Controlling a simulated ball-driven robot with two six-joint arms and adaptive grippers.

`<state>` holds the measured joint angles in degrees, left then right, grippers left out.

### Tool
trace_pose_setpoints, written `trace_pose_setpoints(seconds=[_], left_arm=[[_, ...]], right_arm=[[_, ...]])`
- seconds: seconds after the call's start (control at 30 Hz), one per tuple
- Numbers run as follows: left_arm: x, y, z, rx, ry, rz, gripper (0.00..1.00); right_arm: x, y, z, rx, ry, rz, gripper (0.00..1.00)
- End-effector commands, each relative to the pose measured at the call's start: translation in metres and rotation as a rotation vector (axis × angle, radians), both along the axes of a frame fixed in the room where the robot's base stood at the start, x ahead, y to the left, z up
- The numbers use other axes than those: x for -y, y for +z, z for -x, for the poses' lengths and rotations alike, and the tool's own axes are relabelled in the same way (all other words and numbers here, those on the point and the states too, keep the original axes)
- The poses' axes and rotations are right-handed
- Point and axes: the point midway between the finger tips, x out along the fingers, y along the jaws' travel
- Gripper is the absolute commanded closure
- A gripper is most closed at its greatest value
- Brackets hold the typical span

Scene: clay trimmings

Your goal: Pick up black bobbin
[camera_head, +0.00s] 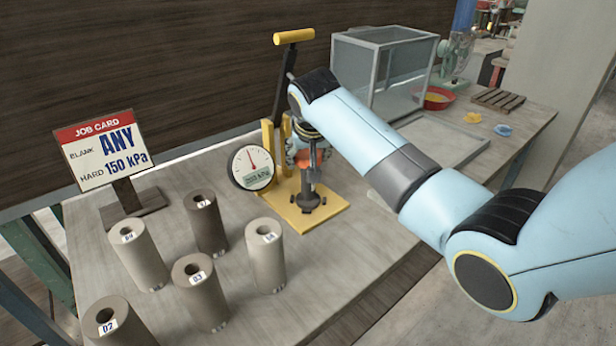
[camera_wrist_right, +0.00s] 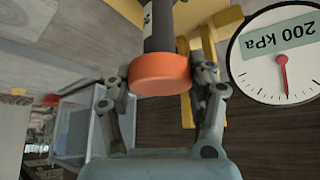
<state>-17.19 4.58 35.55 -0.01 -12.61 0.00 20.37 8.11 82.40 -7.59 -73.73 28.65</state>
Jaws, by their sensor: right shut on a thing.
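No black bobbin can be made out for certain. Several hollow, numbered cylinders stand upright on the bench: a dark brown one (camera_head: 206,224) at the back, another dark one (camera_head: 201,292) in front, a brown one (camera_head: 117,325) at lower left, and paler ones (camera_head: 266,256) and (camera_head: 139,255). My right gripper (camera_head: 309,153) is away from them, at the yellow-based pressure stand (camera_head: 327,208). It is shut on an orange knob (camera_head: 303,158), which shows between its fingers in the wrist view (camera_wrist_right: 160,76). My left gripper is not in view.
A job card (camera_head: 103,150) stands at the left. A clear box (camera_head: 382,70), red bowl (camera_head: 437,98) and slatted rack (camera_head: 498,99) are behind.

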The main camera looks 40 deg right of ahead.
Motion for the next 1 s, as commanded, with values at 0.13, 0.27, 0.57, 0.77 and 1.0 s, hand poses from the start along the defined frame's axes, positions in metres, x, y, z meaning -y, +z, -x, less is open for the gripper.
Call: trace_pose_setpoints(seconds=[0.13,0.27,0.57,0.77,1.0], left_arm=[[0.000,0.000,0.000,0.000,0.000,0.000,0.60],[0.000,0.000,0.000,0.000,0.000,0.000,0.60],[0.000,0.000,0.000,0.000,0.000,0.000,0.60],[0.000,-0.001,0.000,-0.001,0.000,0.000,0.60],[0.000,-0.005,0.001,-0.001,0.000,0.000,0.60]], right_arm=[[0.000,0.000,0.000,0.000,0.000,0.000,0.73],[0.000,0.000,0.000,0.000,0.000,0.000,0.90],[0.000,0.001,0.000,0.002,0.001,0.000,1.00],[0.000,0.010,-0.001,0.004,0.001,0.001,1.00],[0.008,0.046,0.003,0.004,-0.003,0.005,1.00]])
